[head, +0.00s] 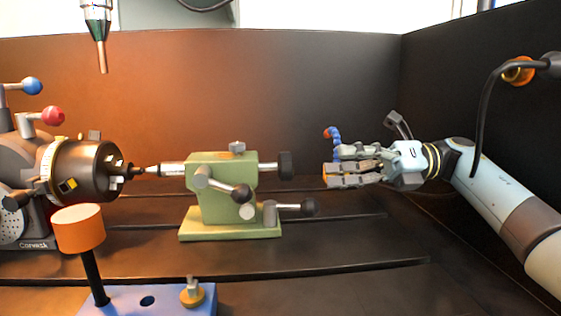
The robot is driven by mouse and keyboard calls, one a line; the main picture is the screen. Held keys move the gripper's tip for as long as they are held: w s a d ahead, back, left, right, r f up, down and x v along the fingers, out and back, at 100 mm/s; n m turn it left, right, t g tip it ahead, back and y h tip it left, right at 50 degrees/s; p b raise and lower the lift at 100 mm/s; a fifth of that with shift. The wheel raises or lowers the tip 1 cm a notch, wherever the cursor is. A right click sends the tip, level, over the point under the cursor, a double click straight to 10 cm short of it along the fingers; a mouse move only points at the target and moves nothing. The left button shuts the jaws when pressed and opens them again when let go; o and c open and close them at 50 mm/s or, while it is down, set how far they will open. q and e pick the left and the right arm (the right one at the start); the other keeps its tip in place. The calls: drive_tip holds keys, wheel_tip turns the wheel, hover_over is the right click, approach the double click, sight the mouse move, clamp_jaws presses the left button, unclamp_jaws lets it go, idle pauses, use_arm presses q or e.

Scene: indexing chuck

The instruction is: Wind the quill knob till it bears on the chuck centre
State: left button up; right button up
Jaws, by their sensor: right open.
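The green tailstock (222,200) stands on the bed in the middle of the head view. Its quill (172,168) points left, and its tip is close to the centre of the dark chuck (88,170); I cannot tell whether they touch. The black quill knob (286,166) sticks out at the tailstock's right side. My right gripper (327,173) is open and empty, to the right of the knob and apart from it, with its fingers pointing left. My left gripper is not in view.
An orange cylinder on a black post (80,230) stands on a blue block (165,300) at the front left. Black-knobbed levers (240,192) project from the tailstock's front. A spindle tool (98,30) hangs at the upper left. Dark walls enclose the back and right.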

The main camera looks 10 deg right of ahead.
sight(282, 166)
drive_tip(key=a+p, duration=0.1)
drive_tip(key=a, duration=0.9)
drive_tip(key=shift+a, duration=0.25)
drive_tip(key=shift+s, duration=0.1)
drive_tip(key=c, duration=1.2)
